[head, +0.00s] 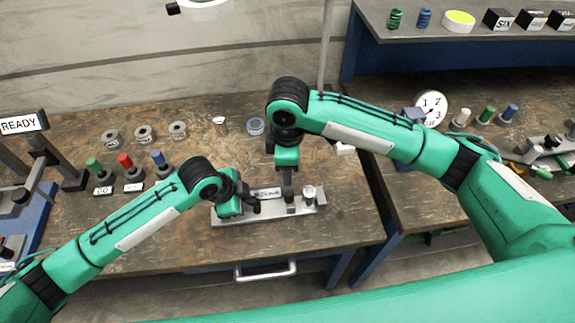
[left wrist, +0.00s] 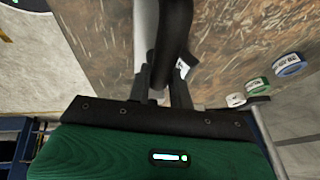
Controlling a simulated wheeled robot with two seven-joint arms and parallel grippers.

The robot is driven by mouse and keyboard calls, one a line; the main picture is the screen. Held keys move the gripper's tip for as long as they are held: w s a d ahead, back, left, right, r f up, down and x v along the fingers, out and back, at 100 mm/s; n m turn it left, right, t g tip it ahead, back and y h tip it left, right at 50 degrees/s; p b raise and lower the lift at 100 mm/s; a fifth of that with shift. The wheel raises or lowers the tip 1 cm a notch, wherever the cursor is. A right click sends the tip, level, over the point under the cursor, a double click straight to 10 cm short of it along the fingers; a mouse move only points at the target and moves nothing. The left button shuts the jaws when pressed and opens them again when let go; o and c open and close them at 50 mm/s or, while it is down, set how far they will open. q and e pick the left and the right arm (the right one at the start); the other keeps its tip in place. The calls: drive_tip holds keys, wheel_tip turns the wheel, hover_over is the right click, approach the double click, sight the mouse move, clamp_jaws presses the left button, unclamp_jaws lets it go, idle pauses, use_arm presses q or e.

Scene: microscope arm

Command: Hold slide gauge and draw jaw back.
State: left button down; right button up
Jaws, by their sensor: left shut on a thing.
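The slide gauge (head: 270,212) is a long pale metal bar with a lettered plate, lying near the front edge of the brown bench. Small posts stand on its right part. My left gripper (head: 252,206) is at the gauge's left part, shut on a dark upright piece of it. In the left wrist view this dark piece (left wrist: 173,45) runs up between the fingers (left wrist: 160,88), beside the pale bar (left wrist: 146,35). My right gripper (head: 287,188) points down over the middle of the gauge, right of the left gripper. Its fingertips are too small to read, and I cannot tell whether they touch the gauge.
Green, red and blue knobs (head: 126,162) stand at the left, with several grey rings (head: 144,134) behind. A dial (head: 432,106) stands on the right bench. The bench front left of the gauge is mostly clear.

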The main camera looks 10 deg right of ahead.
use_arm(q)
drive_tip(key=shift+r, duration=0.1)
drive_tip(key=c, duration=1.2)
unclamp_jaws()
drive_tip(key=shift+o, duration=0.2)
